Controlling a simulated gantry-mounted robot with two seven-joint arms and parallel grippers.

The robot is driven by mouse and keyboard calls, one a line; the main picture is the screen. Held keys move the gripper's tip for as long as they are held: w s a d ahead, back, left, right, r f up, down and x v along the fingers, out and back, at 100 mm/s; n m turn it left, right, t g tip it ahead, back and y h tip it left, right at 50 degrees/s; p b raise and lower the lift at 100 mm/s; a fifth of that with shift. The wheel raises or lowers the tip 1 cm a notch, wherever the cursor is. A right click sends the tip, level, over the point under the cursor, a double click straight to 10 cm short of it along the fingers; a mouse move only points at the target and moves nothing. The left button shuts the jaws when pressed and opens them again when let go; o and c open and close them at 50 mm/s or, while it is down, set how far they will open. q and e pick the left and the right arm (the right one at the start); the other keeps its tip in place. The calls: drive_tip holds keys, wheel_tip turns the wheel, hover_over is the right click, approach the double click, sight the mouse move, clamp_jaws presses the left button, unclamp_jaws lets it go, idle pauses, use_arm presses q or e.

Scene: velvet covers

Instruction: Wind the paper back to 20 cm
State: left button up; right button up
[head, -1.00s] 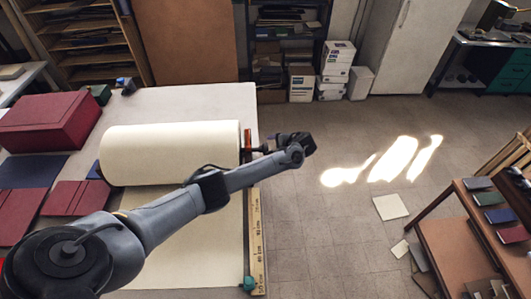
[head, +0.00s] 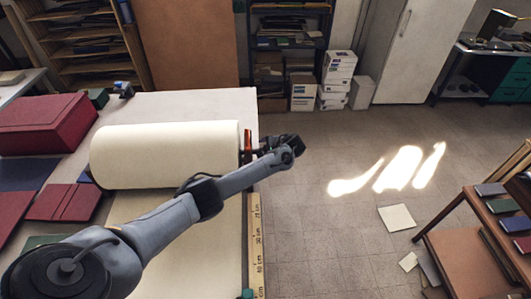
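The thick cream paper roll (head: 165,155) lies across the table. Its unrolled sheet (head: 200,240) runs toward the bottom edge of the head view, partly behind my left arm; the sheet's front end is out of view. A wooden centimetre scale (head: 257,240) lies along the table's right edge, with a teal piece (head: 248,293) at its near end. An orange-red upright part (head: 248,140) stands at the roll's right end. My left gripper (head: 264,148) is beside that end, its fingers small and dark; contact and opening are unclear. My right gripper is out of view.
A dark red box (head: 45,125), red covers (head: 65,202) and blue cloth (head: 30,175) lie left of the roll. The table behind the roll (head: 190,103) is mostly bare. Open floor lies to the right, with a wooden rack of books (head: 470,250) beyond.

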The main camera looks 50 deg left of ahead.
use_arm(q)
drive_tip(key=c, duration=1.4)
drive_tip(key=shift+r+t+y+p, duration=0.1)
drive_tip(key=shift+t+y+p, duration=0.2)
drive_tip(key=shift+y+p, duration=0.3)
drive_tip(key=shift+n+t+y+p, duration=0.3)
drive_tip(key=shift+n+y, duration=0.1)
drive_tip(key=shift+y, duration=0.2)
drive_tip(key=shift+f+n+t+y, duration=0.2)
drive_tip(key=shift+n+t+y, duration=0.15)
drive_tip(key=shift+y, duration=0.55)
drive_tip(key=shift+n+t+y+b, duration=0.25)
drive_tip(key=shift+n+y+b, duration=0.1)
drive_tip(key=shift+y, duration=0.45)
